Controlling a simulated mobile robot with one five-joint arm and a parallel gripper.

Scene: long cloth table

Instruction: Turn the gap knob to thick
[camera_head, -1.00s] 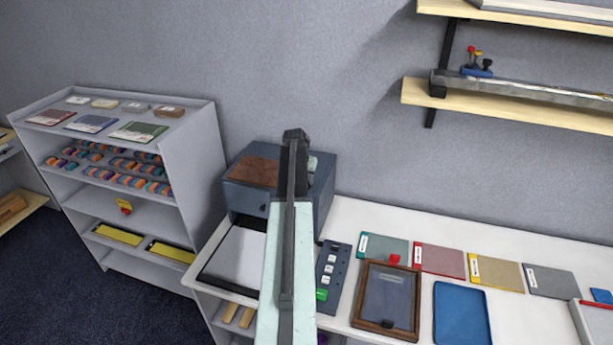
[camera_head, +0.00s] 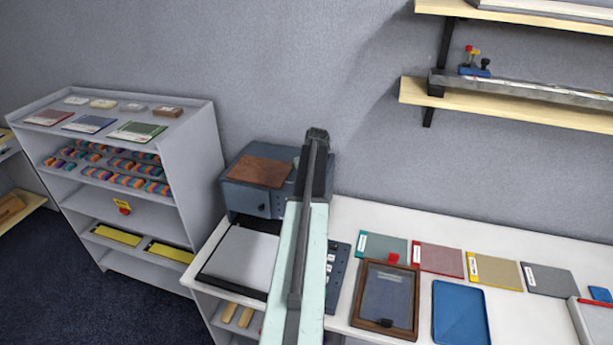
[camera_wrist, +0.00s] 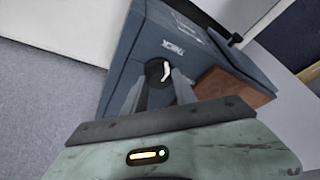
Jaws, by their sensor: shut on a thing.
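The blue-grey machine (camera_head: 238,196) with a brown top panel (camera_head: 259,171) stands at the left end of the white table. In the wrist view the machine's side (camera_wrist: 135,40) carries the word THICK (camera_wrist: 172,47). Below and left of that word is the round black gap knob (camera_wrist: 153,70) with a white pointer mark. The pointer leans slightly, its upper end to the right. My gripper (camera_wrist: 160,84) is shut on the knob, one finger on each side. In the head view my arm hides the gripper and this knob.
A sheet tray (camera_head: 240,258) lies in front of the machine. A dark control panel (camera_head: 338,270) is partly behind my arm. A wooden frame (camera_head: 386,296) and a blue tray (camera_head: 460,312) lie to the right. Grey shelves (camera_head: 150,220) stand left.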

